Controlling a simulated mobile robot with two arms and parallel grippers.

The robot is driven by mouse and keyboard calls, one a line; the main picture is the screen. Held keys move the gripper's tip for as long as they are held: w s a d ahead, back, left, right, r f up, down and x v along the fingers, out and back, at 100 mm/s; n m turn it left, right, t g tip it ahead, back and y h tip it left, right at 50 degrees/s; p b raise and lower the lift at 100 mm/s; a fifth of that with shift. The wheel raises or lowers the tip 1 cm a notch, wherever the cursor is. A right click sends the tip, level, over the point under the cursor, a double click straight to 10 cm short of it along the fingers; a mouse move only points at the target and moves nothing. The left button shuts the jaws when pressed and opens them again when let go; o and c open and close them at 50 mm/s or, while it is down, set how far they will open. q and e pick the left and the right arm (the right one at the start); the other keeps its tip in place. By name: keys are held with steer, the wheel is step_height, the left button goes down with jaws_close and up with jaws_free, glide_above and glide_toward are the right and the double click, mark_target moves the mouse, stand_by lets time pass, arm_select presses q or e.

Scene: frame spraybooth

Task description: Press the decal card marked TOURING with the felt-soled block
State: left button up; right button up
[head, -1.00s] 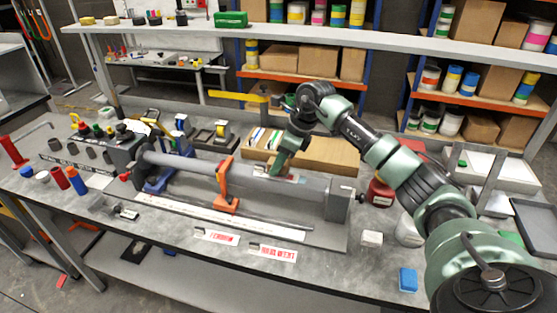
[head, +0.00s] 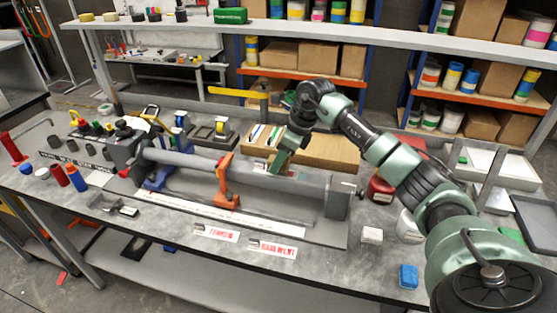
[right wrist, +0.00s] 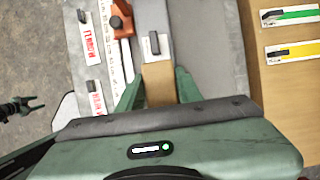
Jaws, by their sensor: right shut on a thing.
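My right gripper (head: 279,164) is at the grey tube (head: 310,187), right of the orange clamp (head: 226,183). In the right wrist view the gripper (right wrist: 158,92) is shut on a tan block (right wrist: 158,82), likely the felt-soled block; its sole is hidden. The block is over the tube, and contact cannot be told. Just beyond it a pale piece with a dark tab (right wrist: 154,44) lies on the tube. Two white cards with red lettering, a left card (head: 216,233) and a right card (head: 273,248), lie on the bench front. I cannot surely read TOURING on either. My left gripper is out of view.
A long white ruler (head: 240,216) lies along the front of the tube's stand. A cardboard panel (head: 335,152) with coloured cards lies behind the tube. A blue block (head: 408,276) and a white block (head: 372,235) stand at the front right. A red tin (head: 381,190) is right of the tube.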

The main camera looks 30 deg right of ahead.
steer(key=shift+f, duration=0.35)
steer(key=shift+d, duration=0.1)
